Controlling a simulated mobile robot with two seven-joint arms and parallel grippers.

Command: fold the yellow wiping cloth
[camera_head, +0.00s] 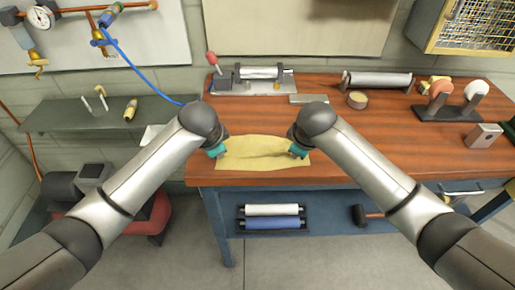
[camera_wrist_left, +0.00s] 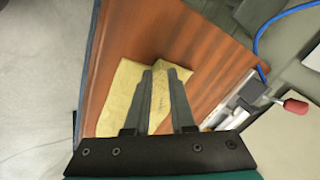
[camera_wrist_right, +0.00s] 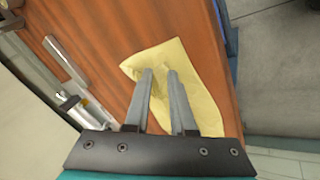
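The yellow wiping cloth (camera_head: 262,160) lies near the front edge of the wooden bench, with a crease running across its middle. My left gripper (camera_head: 216,150) is at the cloth's left end, and my right gripper (camera_head: 298,151) is at its right end. In the left wrist view, the fingers (camera_wrist_left: 162,72) point down at the cloth (camera_wrist_left: 118,95), with a gap between them and yellow cloth showing in it. In the right wrist view, the fingers (camera_wrist_right: 160,72) also stand apart over the cloth (camera_wrist_right: 195,85). Whether the tips touch the cloth is unclear.
The wooden bench (camera_head: 380,125) is clear right of the cloth. A red-handled device (camera_head: 212,60) stands behind the cloth, near a flat metal block (camera_head: 309,99). A tape roll (camera_head: 357,100), a roller (camera_head: 376,80) and a metal box (camera_head: 484,136) are farther right.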

